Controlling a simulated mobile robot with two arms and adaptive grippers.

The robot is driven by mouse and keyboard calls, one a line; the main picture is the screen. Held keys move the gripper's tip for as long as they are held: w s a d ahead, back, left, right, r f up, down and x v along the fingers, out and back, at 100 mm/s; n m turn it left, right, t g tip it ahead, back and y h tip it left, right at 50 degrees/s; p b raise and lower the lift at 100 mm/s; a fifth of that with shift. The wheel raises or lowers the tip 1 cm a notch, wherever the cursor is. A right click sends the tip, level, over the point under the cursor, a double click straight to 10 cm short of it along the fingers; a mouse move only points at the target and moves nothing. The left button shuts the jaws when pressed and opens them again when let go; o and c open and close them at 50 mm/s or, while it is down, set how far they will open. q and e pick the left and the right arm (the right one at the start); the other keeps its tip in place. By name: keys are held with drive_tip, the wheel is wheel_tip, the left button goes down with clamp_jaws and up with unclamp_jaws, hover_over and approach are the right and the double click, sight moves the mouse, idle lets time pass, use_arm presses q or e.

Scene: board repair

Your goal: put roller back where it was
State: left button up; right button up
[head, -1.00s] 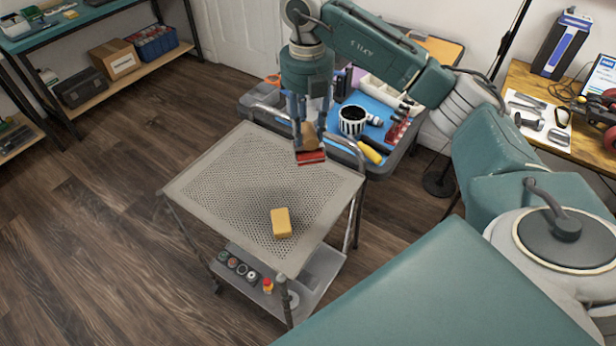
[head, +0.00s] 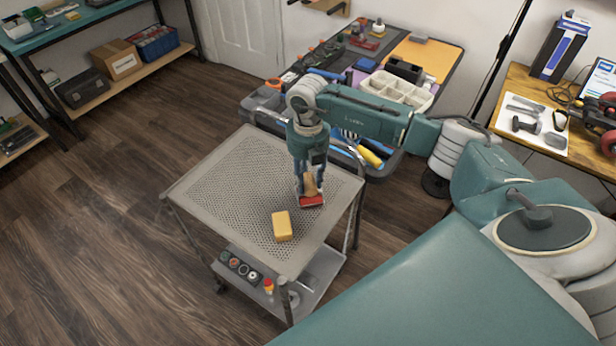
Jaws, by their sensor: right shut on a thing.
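The roller (head: 312,201), with a red head and a tan wooden-looking grip, is in my right gripper (head: 310,183). The gripper points down with its fingers shut around the tan part. The roller is at the right part of the grey perforated cart top (head: 225,180); I cannot tell whether it touches the surface. A yellow block (head: 282,226) lies on the cart top, nearer the front and a little left of the roller. My left gripper is not in view.
The cart's lower shelf (head: 311,287) carries small items. The cart top's left and back are clear.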

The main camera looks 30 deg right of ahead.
drive_tip(key=shift+o, duration=0.2)
drive_tip(key=shift+s+a+f+b, duration=0.1)
drive_tip(key=shift+s+f+b, duration=0.05)
drive_tip(key=shift+f+b, duration=0.3)
drive_tip(key=shift+s+f, duration=0.1)
drive_tip(key=shift+s, duration=0.05)
clamp_jaws()
drive_tip(key=o, duration=1)
unclamp_jaws()
drive_tip(key=shift+f, duration=0.15)
drive_tip(key=shift+c, duration=0.2)
drive_tip(key=shift+o, duration=0.7)
drive_tip(key=shift+w+f, duration=0.1)
drive_tip(key=shift+w, duration=0.2)
drive_tip(key=shift+r+p, duration=0.3)
drive_tip(key=shift+r, duration=0.35)
wheel_tip(320, 180, up, 12)
drive_tip(key=b, duration=0.2)
drive_tip(key=shift+r, duration=0.25)
drive_tip(key=shift+f, duration=0.1)
